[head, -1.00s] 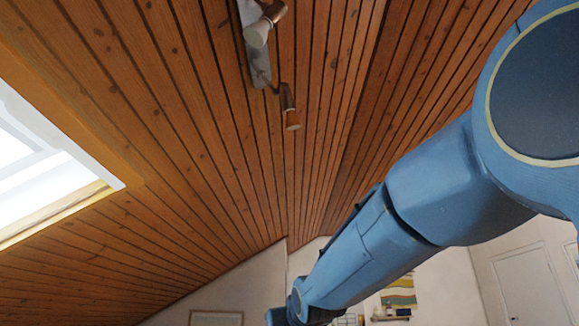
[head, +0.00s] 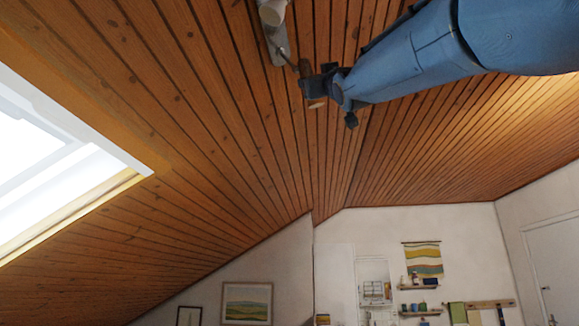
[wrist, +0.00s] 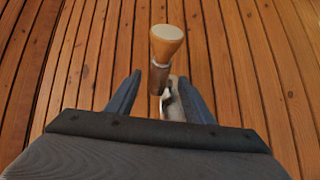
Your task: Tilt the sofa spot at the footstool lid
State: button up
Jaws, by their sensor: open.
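Two ceiling spots sit on a grey bar (head: 277,46). I take this one for the sofa spot. My gripper (wrist: 160,92) is open, its fingers either side of the spot's lower end, with no clear contact. In the head view my gripper (head: 322,95) partly hides this spot. The footstool lid is not in view.
The sloping plank ceiling (head: 200,130) lies close around the spots. A skylight (head: 60,150) is at the left. Shelves (head: 420,287), a striped hanging (head: 423,260) and a door (head: 555,265) are far off on the walls. The space below the spots looks free.

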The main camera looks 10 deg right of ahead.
aim_at(307, 74)
jog(key=shift+p+x, duration=1)
jog(key=shift+x, duration=1.15)
grip_shut()
